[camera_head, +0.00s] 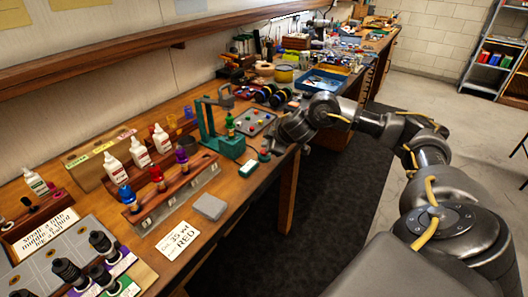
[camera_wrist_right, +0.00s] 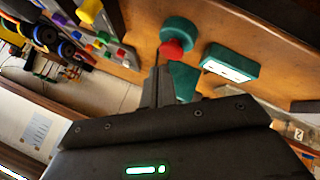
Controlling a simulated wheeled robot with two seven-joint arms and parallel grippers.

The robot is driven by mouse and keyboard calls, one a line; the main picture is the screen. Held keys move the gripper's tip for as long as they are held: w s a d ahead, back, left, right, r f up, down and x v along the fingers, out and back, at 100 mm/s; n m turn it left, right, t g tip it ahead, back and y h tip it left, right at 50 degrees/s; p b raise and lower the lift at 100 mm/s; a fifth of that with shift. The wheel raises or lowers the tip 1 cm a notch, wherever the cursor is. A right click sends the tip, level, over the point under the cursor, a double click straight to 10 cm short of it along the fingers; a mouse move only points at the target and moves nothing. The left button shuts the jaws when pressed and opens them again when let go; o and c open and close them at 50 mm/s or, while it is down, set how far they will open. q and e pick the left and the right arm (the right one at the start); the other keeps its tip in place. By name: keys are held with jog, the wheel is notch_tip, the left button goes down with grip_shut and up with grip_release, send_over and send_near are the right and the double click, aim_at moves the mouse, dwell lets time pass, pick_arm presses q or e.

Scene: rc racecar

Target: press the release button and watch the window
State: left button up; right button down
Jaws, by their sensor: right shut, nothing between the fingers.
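The release button is a red cap (camera_wrist_right: 172,50) on a round green base (camera_wrist_right: 181,30) in the right wrist view. The green base also shows in the head view (camera_head: 264,156), where the red cap is hidden by my right gripper. Beside it lies a small green box (camera_wrist_right: 229,64) with a pale window strip; it also shows in the head view (camera_head: 248,169). My right gripper (camera_head: 270,147) is shut and empty, its fingertips (camera_wrist_right: 160,72) close to the red cap. I cannot tell whether they touch. My left gripper is out of view.
A green press stand (camera_head: 222,142) with a small bottle stands left of the gripper. A grey tray (camera_head: 251,122) of coloured pieces lies behind it. A wooden rack (camera_head: 170,200) of bottles and a grey block (camera_head: 209,207) are nearer. The bench's front edge is close.

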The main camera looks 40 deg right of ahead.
jog(key=shift+f, duration=0.15)
jog(key=shift+f, duration=0.3)
dwell(0.3)
jog(key=shift+f+b, duration=0.35)
jog(key=shift+f, duration=0.25)
dwell(0.6)
jog(key=shift+r, duration=0.1)
dwell(0.4)
jog(key=shift+r+p, duration=0.95)
jog(key=shift+p, duration=0.3)
jog(key=shift+r, duration=0.1)
notch_tip(320, 180, up, 5)
jog(key=p, duration=0.5)
jog(key=shift+p, duration=0.35)
